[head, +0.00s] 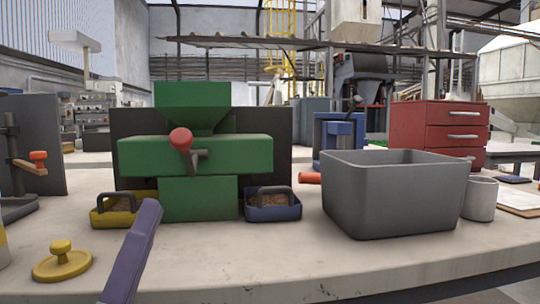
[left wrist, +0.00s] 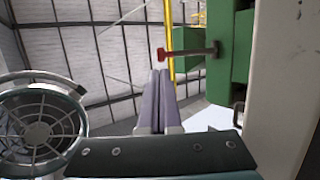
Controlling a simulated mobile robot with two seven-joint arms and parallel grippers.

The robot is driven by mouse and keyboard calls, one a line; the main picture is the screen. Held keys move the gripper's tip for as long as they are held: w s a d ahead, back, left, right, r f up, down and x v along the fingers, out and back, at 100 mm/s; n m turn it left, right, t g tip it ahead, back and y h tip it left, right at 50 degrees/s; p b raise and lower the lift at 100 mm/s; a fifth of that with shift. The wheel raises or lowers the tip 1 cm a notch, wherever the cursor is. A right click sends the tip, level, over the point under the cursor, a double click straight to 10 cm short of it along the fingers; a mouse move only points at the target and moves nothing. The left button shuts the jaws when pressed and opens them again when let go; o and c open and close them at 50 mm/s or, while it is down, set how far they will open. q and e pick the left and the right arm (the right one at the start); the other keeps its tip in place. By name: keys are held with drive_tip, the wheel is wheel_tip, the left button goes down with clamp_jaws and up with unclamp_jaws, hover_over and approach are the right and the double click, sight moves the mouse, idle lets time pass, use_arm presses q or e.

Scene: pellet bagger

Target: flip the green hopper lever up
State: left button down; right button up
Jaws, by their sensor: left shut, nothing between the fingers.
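The green hopper (head: 195,155) stands upright on the table, left of centre in the head view. Its lever has a dark arm (head: 200,158) and a red knob (head: 180,139) on the front face; the knob sits up and left of the pivot. In the left wrist view the red knob (left wrist: 162,55) and dark lever arm (left wrist: 195,52) stick out leftward from the green body (left wrist: 222,45). My left gripper (head: 153,205) is purple, shut and empty, in front of and below the knob. Its fingertips (left wrist: 159,72) appear just below the knob in the left wrist view; contact cannot be told. My right gripper is out of view.
A yellow tray (head: 100,216) and a blue tray (head: 272,212) with handles flank the hopper base. A large grey bin (head: 390,205) and a grey mug (head: 481,200) stand right. A yellow knobbed lid (head: 62,262) lies front left. The front centre table is clear.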

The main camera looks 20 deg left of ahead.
use_arm(q)
drive_tip(key=p+x, duration=0.1)
drive_tip(key=x, duration=0.5)
drive_tip(key=shift+w+r, duration=0.25)
drive_tip(key=shift+r, duration=0.05)
wheel_tip(320, 180, up, 11)
drive_tip(key=n+g+y+p, duration=0.1)
drive_tip(key=n+g+p, duration=0.5)
drive_tip(key=p, duration=2)
hover_over(177, 147)
drive_tip(key=w+a, duration=0.2)
drive_tip(key=m+g, duration=0.2)
drive_tip(key=shift+s+d+f+b, duration=0.1)
drive_tip(key=shift+s+f+b, duration=0.1)
drive_tip(key=shift+f+b, duration=0.35)
drive_tip(key=shift+r, duration=0.1)
